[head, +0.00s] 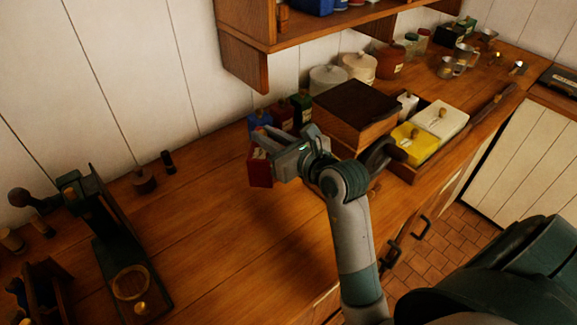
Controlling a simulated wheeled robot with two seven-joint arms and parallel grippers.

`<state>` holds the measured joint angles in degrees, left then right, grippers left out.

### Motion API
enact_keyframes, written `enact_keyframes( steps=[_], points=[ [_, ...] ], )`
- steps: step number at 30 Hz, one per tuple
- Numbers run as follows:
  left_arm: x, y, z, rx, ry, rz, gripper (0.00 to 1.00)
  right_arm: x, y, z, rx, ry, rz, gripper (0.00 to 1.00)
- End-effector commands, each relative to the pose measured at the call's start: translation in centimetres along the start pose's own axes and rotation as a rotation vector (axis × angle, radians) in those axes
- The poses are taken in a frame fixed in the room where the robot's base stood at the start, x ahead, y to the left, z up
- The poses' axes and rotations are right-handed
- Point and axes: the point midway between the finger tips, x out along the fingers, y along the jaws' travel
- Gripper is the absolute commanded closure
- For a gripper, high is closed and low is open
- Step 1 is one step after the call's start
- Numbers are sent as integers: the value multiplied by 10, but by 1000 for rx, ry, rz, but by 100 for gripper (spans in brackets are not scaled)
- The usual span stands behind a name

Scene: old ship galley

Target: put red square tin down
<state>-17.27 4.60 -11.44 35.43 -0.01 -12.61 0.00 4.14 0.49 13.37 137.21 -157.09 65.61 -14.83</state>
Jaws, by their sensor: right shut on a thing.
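The red square tin (260,171) is in the head view, left of the picture's middle, over the wooden counter. My right gripper (268,149) is shut on it and covers part of its upper side. The tin looks nearly upright. A dark patch of shadow lies below it on the counter, but I cannot tell for certain whether its base touches the wood. My left gripper is not in view.
Blue, dark red and green tins (301,108) stand close behind the gripper. A dark-topped wooden box (353,115) and a tray with yellow and white containers (437,120) are to the right. A green device (120,255) stands left. The counter (225,235) is clear in front.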

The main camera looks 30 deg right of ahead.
Motion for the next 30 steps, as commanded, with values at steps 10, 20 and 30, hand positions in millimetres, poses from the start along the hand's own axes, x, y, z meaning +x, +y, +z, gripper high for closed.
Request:
enact_keyframes(
  steps=[10, 20, 30],
  points=[
    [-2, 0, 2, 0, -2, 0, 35, 2, 0, -8, 1, 1, 0, 100],
    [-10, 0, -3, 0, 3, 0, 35, 10, 0, -53, 0, 2, -1, 100],
    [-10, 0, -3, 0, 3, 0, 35, 13, 0, -60, 0, -3, 0, 100]
  ],
)
